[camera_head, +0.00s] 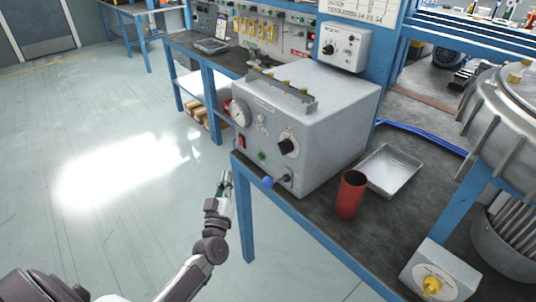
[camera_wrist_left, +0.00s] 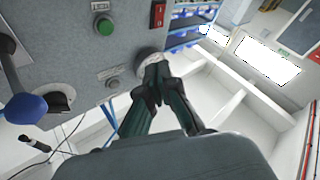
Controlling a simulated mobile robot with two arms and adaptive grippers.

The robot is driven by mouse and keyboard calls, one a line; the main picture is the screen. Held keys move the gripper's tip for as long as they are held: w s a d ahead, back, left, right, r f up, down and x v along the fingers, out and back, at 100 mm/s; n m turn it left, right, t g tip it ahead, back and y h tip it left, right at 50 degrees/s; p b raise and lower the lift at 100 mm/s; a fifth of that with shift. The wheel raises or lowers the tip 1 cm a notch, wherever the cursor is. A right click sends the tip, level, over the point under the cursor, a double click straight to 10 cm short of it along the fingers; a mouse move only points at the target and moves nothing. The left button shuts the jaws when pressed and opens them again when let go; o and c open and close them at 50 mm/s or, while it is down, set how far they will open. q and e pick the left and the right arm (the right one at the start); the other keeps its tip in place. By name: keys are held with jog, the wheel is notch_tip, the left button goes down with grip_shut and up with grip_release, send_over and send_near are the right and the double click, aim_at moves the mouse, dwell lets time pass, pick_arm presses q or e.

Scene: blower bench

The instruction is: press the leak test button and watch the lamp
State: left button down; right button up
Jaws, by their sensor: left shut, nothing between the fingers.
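A grey test box (camera_head: 310,130) stands on the bench. Its front carries a dial gauge (camera_head: 240,112), a red switch (camera_head: 241,141), a small round green button or lamp (camera_head: 262,155) and a black knob (camera_head: 288,147). In the left wrist view the green one (camera_wrist_left: 105,26) looks unlit. My left gripper (camera_head: 226,183) is shut and empty, low before the box's left front corner. In the left wrist view its fingertips (camera_wrist_left: 157,66) overlap a pale round fitting (camera_wrist_left: 147,54), partly hidden; contact cannot be told.
A blue-ended lever (camera_head: 268,182) sticks out low from the box front. A red cup (camera_head: 350,195) and a metal tray (camera_head: 388,171) stand to its right. A grey box with a yellow knob (camera_head: 431,286) is at the lower right. Floor left of the bench is clear.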

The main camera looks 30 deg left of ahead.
aim_at(261, 156)
pick_arm(q)
jog(key=shift+r, duration=0.35)
jog(key=shift+w, duration=0.1)
jog(key=w+d+b, duration=0.2)
jog(key=w+d, duration=0.1)
jog(key=w, duration=0.5)
jog(key=shift+d+b, duration=0.15)
jog(key=shift+b, duration=0.15)
jog(key=shift+w, duration=0.15)
dwell(1.1)
jog(key=shift+w+d, duration=0.2)
jog(key=shift+w, duration=0.1)
